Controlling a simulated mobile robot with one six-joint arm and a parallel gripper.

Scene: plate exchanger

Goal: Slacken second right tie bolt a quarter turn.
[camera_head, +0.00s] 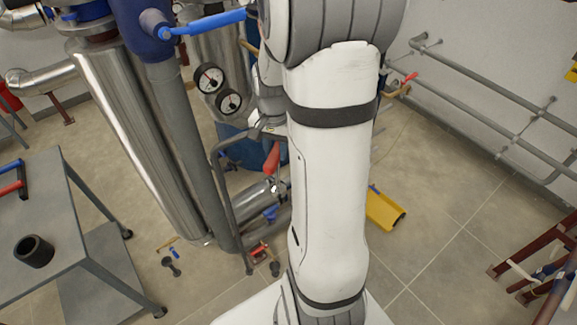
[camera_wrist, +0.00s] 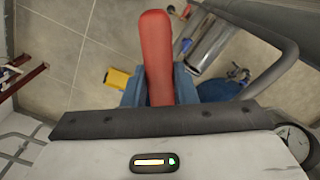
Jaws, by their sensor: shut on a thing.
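A red handle (camera_wrist: 156,50) lies between the blue fingers of my gripper (camera_wrist: 160,88) in the wrist view, and the fingers are shut on it. The red handle also shows in the head view (camera_head: 271,158), left of my white arm, pointing down. My arm and wrist hide most of my gripper in the head view. I cannot make out the second right tie bolt or the plate exchanger's bolts in either view. The far end of the red handle's tool cannot be told.
A grey trolley (camera_head: 80,235) with a black cup (camera_head: 34,251) stands at left. Steel pipes (camera_head: 130,130) and two gauges (camera_head: 209,78) are behind. A curved grey rail (camera_wrist: 272,35) is close to my gripper.

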